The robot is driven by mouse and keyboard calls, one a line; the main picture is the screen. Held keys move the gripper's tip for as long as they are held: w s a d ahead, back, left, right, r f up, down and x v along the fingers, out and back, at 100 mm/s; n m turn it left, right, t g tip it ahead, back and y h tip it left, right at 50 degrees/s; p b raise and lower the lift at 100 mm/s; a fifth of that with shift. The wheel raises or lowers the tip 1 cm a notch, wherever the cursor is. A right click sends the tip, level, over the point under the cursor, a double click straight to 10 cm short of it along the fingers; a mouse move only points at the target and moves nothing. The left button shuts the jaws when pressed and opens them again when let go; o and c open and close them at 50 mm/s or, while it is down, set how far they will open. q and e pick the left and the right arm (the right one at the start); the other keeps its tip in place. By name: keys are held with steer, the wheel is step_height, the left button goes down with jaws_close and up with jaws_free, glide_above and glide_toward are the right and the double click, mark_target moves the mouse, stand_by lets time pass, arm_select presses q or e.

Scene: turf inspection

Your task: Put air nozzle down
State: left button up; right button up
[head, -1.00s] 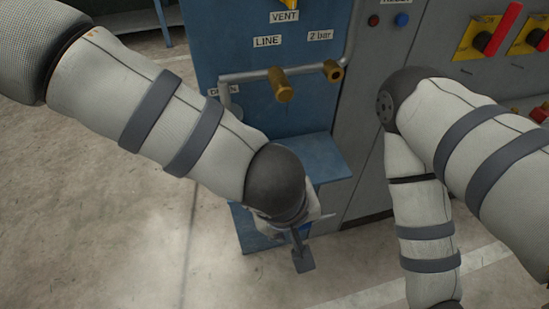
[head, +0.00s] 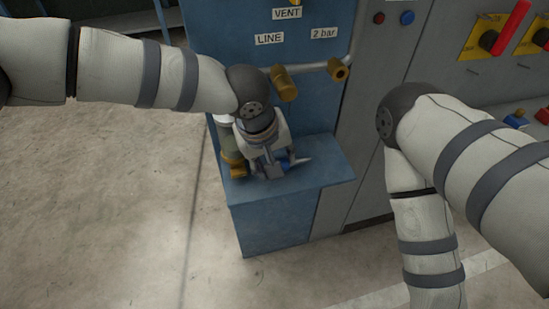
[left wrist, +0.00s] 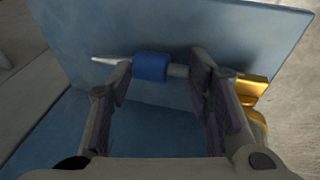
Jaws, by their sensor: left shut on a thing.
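The air nozzle (left wrist: 151,67) has a blue collar and a thin pale tip pointing left in the left wrist view. Its blue part and pale tip (head: 300,160) also show in the head view. I cannot tell whether the nozzle touches the shelf. My right arm shows at the right, but its gripper is out of view.
A brass fitting (head: 237,168) is at the shelf's left side, beside my left gripper. Brass valves (head: 285,84) on a pipe stick out above, by the LINE label (head: 269,39). The shelf's right part is bare. A grey cabinet (head: 375,130) stands to the right.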

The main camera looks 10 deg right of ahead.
arm_select(q)
steer(key=shift+f, duration=0.2)
steer(key=o, duration=1.4)
